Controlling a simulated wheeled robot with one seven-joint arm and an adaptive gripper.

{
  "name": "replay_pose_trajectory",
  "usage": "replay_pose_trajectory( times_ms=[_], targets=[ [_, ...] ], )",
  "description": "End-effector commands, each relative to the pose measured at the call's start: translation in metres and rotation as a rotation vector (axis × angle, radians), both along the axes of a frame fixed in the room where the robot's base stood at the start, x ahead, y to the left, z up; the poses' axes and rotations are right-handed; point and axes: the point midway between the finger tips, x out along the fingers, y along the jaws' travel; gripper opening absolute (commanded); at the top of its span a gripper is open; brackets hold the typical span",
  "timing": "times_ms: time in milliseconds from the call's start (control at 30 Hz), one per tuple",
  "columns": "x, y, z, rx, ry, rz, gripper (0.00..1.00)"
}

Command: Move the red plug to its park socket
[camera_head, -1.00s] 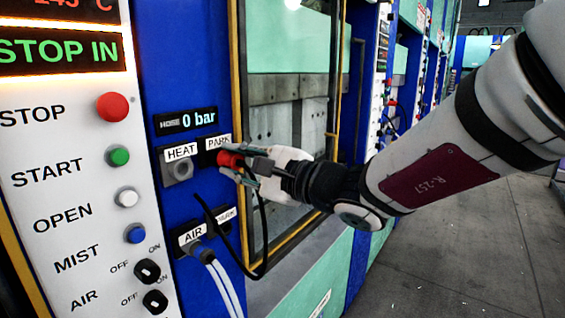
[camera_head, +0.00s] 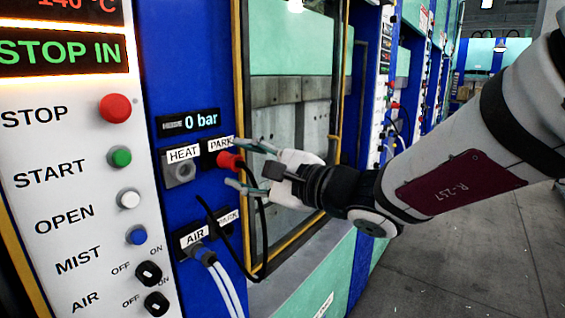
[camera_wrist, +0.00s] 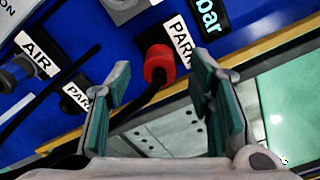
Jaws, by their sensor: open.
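The red plug (camera_head: 229,161) sits at the upper PARK socket, just under the PARK label (camera_head: 220,143), with its black cable hanging down. In the wrist view the red plug (camera_wrist: 159,64) is against the panel beside the PARK label, between and beyond the fingers. My gripper (camera_head: 236,165) is open, its fingers spread above and below the plug and apart from it. In the wrist view my gripper (camera_wrist: 163,75) holds nothing. The upper PARK socket itself is hidden behind the plug. The HEAT socket (camera_head: 181,171) to the left is empty.
An AIR socket (camera_head: 195,249) with pale hoses and a second PARK socket (camera_head: 228,228) lie below. The button panel (camera_head: 75,190) stands at left. A yellow-edged press window frame (camera_head: 240,80) is just right of the sockets. Open floor (camera_head: 470,255) lies at right.

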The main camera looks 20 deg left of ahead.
Motion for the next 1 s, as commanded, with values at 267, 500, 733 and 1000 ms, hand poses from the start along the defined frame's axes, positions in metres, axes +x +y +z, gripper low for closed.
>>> replay_pose_trajectory(
  times_ms=[267, 500, 733, 1000],
  targets=[
    [-0.022, -0.054, 0.001, -0.001, -0.002, -0.004, 0.48],
    [-0.034, -0.084, 0.0, -0.001, -0.002, -0.002, 0.48],
    [-0.038, -0.091, 0.0, 0.0, -0.001, 0.001, 0.48],
    [-0.039, -0.091, 0.0, -0.004, -0.004, 0.004, 0.48]
  ],
)
